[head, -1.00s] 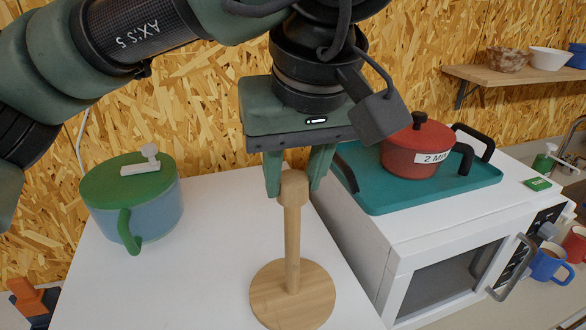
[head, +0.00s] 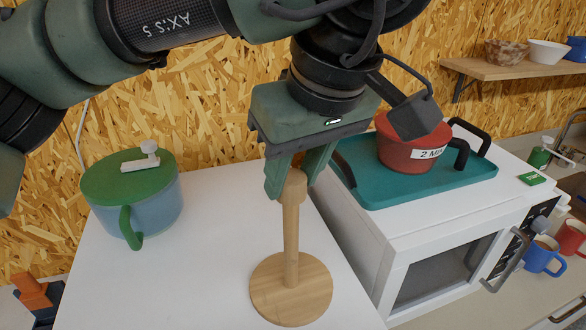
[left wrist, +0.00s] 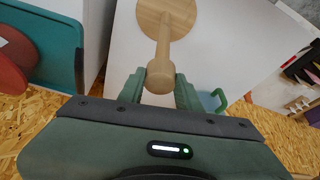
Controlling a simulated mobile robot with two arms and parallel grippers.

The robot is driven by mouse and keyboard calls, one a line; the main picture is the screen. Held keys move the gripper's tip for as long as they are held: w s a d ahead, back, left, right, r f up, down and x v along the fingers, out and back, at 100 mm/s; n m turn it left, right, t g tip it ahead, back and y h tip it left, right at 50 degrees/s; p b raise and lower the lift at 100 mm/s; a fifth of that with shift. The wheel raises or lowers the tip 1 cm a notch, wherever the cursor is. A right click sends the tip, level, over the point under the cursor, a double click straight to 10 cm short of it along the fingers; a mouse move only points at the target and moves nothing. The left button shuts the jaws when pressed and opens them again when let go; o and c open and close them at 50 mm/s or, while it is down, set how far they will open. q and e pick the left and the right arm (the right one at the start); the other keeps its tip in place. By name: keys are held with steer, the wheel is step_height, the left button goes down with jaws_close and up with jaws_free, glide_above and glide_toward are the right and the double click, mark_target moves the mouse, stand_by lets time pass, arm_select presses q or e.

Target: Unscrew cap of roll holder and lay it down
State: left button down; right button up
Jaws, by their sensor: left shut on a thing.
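The wooden roll holder (head: 291,245) stands upright on the white table, with a round base and a post. Its cap (head: 295,187) is the wider knob at the top of the post and sits on it. My left gripper (head: 288,190) is above the holder with its fingers pointing down, one on each side of the cap, shut on it. In the left wrist view the cap (left wrist: 160,76) is between the two fingers. My right gripper is in neither view.
A blue pot with a green lid (head: 130,195) stands left on the white table (head: 215,245). At right, a white microwave (head: 430,255) carries a teal tray (head: 400,187) with a red pot (head: 405,152). Table around the holder's base is clear.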

arm_select(q)
steer(key=shift+r+n+y+p, duration=0.1)
steer(key=shift+n+y+p, duration=0.2)
steer(key=shift+n+p, duration=0.35)
steer(key=shift+n+g, duration=0.4)
steer(key=shift+n, duration=0.45)
steer(key=c, duration=0.9)
jaws_free()
steer(key=shift+w, duration=0.1)
